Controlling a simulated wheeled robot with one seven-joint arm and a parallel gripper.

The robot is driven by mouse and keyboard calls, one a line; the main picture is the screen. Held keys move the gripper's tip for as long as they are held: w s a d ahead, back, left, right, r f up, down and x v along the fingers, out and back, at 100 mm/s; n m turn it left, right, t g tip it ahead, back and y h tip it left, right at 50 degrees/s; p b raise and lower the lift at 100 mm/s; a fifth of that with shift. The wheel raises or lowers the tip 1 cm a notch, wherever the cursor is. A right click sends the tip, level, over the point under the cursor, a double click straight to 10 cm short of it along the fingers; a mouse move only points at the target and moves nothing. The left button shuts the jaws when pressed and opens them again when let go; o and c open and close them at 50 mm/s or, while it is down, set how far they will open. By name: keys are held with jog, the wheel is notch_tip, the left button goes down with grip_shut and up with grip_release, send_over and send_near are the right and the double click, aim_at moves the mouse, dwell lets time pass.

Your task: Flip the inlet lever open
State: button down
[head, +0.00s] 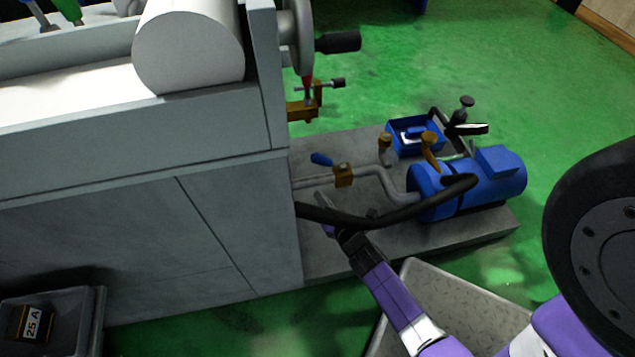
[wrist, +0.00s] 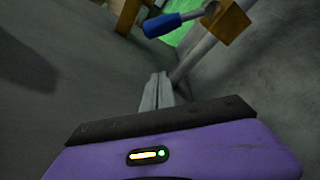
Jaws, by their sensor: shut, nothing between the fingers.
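The inlet lever has a blue handle (head: 321,159) and sits on a brass valve body (head: 343,175) on the grey pipe left of the blue pump. In the wrist view the blue handle (wrist: 163,25) points left from the brass body (wrist: 226,27), near the top of the picture. My gripper (head: 325,203) is in front of and below the valve in the head view, apart from the lever. In the wrist view its fingers (wrist: 156,92) are together with nothing between them, and the handle lies beyond their tips.
The blue pump (head: 470,185) stands on a grey plinth (head: 480,228). A black hose (head: 400,213) curves from the pump to the machine cabinet (head: 235,220), close by my gripper. A grey pipe (wrist: 190,62) runs beside my fingers. A dark bin (head: 97,310) is at lower left.

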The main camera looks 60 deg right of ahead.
aim_at(330, 163)
jog(key=shift+w+d+f+n, duration=0.25)
jog(key=shift+d+f+n, duration=0.15)
jog(key=shift+d+f, duration=0.5)
jog(key=b+x, duration=0.4)
jog(key=x, duration=0.6)
jog(key=shift+s+d+r+p, duration=0.35)
jog(key=shift+r+p, duration=0.2)
jog(key=shift+p, duration=0.25)
jog(key=shift+s+d+r+p, duration=0.35)
jog(key=shift+r+p, duration=0.2)
jog(key=shift+p, duration=0.25)
jog(key=shift+s+d+r+p, duration=0.35)
jog(key=shift+r+p, duration=0.2)
jog(key=shift+p, duration=0.25)
jog(key=shift+r, duration=0.1)
